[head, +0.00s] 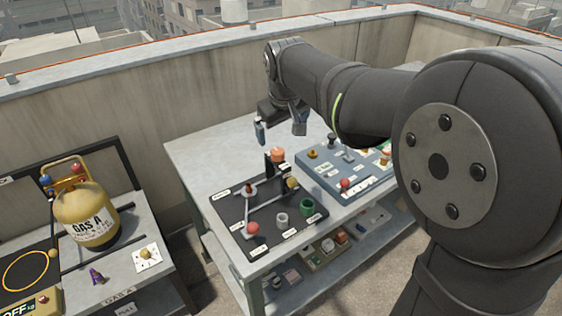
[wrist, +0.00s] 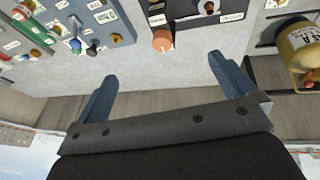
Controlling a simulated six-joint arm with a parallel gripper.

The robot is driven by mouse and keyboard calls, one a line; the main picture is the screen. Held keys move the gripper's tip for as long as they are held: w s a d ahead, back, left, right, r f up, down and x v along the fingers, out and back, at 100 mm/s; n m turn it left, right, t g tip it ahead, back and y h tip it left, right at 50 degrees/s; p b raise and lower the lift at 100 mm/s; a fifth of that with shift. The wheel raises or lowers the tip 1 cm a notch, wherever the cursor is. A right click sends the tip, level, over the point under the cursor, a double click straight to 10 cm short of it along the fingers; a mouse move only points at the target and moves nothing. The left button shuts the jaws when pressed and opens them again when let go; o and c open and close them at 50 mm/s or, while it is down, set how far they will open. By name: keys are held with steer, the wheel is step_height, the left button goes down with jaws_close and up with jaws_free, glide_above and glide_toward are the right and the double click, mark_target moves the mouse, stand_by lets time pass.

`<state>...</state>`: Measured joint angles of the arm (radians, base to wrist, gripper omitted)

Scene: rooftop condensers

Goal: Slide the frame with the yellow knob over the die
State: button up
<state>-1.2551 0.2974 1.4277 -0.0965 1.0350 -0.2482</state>
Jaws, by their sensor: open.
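My gripper (head: 280,130) is open and empty, above the back edge of the middle table. In the wrist view its two blue fingers (wrist: 165,85) stand wide apart over bare grey tabletop. In the head view, a yellow knob (head: 292,184) sits on the black board, near the end of a grey bar (head: 268,203). Another yellow knob (head: 145,253) is on a white dotted plate (head: 151,265) on the left table. I cannot tell which belongs to the frame. I cannot make out a die clearly. My gripper touches none of these.
The black board (head: 232,212) also carries an orange cylinder (head: 277,155), a red ball (head: 253,228) and green and white cups. A blue-grey panel (head: 325,177) with knobs lies to its right. A yellow gas bottle (head: 86,213) stands left. The table's back left is bare.

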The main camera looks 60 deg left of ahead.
steer(key=shift+v, duration=0.9)
